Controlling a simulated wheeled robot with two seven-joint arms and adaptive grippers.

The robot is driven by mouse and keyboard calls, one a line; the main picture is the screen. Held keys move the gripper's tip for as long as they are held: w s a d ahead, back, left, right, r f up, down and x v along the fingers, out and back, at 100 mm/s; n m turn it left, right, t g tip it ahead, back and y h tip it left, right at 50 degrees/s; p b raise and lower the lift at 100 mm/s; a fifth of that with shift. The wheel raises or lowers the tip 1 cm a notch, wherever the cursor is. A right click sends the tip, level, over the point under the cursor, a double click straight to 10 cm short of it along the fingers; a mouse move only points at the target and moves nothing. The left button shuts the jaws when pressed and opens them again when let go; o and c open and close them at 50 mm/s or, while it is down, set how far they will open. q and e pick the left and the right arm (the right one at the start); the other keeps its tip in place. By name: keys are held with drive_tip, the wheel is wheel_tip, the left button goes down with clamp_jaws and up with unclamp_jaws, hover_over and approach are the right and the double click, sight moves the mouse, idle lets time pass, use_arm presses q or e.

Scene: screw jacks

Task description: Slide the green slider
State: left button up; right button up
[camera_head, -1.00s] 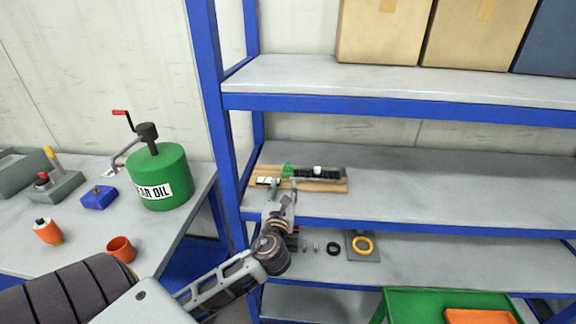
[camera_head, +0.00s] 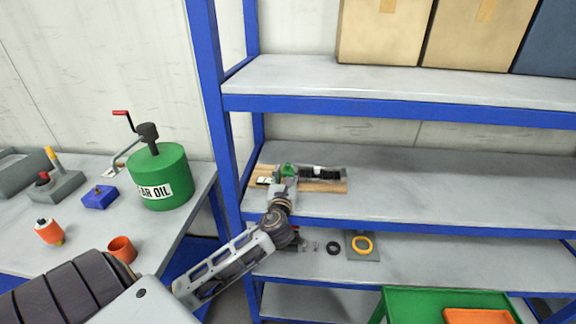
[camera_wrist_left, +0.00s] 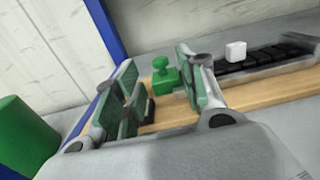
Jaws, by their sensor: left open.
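The green slider (camera_head: 289,169) is at the left end of a dark rail on a wooden board (camera_head: 325,187), on the middle shelf. In the left wrist view, the green slider (camera_wrist_left: 163,78) has a round knob on top. My left gripper (camera_head: 285,178) reaches over the board's front and partly covers the slider in the head view. In the wrist view its fingers (camera_wrist_left: 157,88) are open, with the slider seen in the gap between them; I cannot tell whether either finger touches it. A white block (camera_wrist_left: 236,50) sits on the dark rail (camera_wrist_left: 270,57) to the right. My right gripper is not in view.
A blue shelf post (camera_head: 217,110) stands left of the board. The middle shelf (camera_head: 440,195) is clear to the right. A green oil can (camera_head: 162,172) is on the left table.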

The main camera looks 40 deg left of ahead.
sight(287, 167)
use_arm(q)
drive_tip(key=shift+x, duration=3.2)
clamp_jaws()
